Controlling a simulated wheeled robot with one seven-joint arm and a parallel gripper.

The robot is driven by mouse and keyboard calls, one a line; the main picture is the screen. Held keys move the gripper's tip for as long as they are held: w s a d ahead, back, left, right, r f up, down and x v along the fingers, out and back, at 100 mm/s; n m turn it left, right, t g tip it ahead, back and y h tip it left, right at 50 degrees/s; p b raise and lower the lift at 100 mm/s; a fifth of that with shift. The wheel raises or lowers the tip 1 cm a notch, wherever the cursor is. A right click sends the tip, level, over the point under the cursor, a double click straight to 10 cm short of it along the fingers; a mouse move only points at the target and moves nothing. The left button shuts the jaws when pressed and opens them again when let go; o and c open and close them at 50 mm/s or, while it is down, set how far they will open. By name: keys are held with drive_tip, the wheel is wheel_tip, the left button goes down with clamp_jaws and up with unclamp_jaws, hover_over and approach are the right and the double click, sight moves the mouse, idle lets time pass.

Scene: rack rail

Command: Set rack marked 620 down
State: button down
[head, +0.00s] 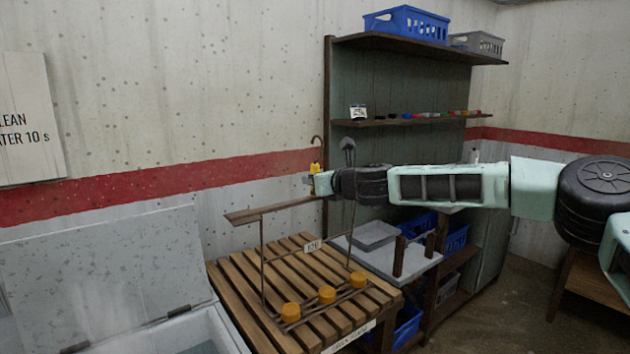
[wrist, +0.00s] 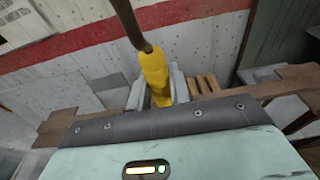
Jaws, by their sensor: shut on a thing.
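My gripper (head: 318,182) is shut on the rack's yellow grip (wrist: 155,78), just below the hook. The rack hangs upright over the slatted wooden table (head: 235,292); I cannot tell whether its bottom touches the slats. In the wrist view the lower rack is hidden behind my gripper.
An open grey chest (head: 100,275) stands at the left. Right of the slats are a grey tray (head: 372,236) and two brown posts (head: 398,256). A shelf unit (head: 400,95) with a blue crate (head: 407,22) on top stands behind. A wooden bar (head: 270,209) crosses near the grip.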

drive_tip(key=shift+f, duration=0.15)
unclamp_jaws()
drive_tip(key=shift+f, duration=0.1)
idle(0.3)
drive_tip(key=shift+s+d+b, duration=0.1)
drive_tip(key=shift+b, duration=0.25)
idle(0.3)
drive_tip(key=f+b+v, duration=0.2)
drive_tip(key=b+v, duration=0.5)
drive_tip(key=v, duration=0.4)
drive_tip(key=shift+s+d+b, duration=0.25)
drive_tip(key=shift+s+b, duration=0.05)
idle(1.2)
